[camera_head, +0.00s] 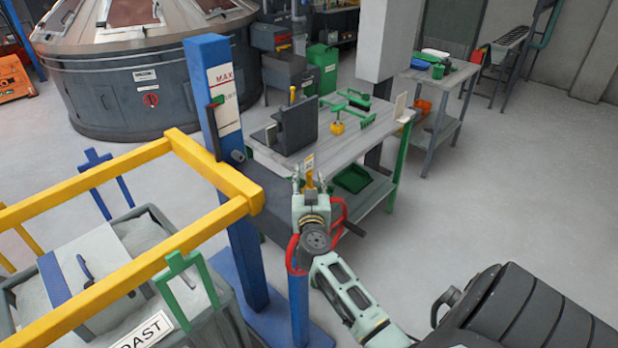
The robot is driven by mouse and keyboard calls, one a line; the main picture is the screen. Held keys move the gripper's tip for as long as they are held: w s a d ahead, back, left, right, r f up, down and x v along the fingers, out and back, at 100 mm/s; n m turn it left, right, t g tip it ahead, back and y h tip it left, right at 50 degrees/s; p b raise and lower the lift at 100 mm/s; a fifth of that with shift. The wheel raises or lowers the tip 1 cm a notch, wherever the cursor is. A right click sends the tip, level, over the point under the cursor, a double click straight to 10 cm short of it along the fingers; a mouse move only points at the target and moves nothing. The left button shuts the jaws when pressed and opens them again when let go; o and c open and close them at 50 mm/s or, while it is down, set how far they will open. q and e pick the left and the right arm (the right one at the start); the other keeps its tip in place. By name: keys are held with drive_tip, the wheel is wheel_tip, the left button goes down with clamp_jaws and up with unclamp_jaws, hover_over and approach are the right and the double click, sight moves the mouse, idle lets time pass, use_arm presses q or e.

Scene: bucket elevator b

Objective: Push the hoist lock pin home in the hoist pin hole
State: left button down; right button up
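My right gripper (310,184) is near the middle of the view, above a red handwheel (293,257) on a short blue post (299,305). A small upright yellow piece with a pale label (309,163) shows between its two fingers, which stand apart on either side of it. It may be the hoist lock pin. I cannot tell whether the fingers touch it. I cannot make out the hoist pin hole; my gripper and wrist cover part of the wheel and post. My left gripper is not in view.
A workbench (371,138) with a grey bracket and green and yellow parts stands beyond my gripper. A tall blue post (229,150) marked MAX and a yellow frame (215,174) over a grey bin stand at left.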

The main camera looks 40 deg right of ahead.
clamp_jaws()
idle(0.3)
drive_tip(key=shift+r, duration=0.1)
idle(0.4)
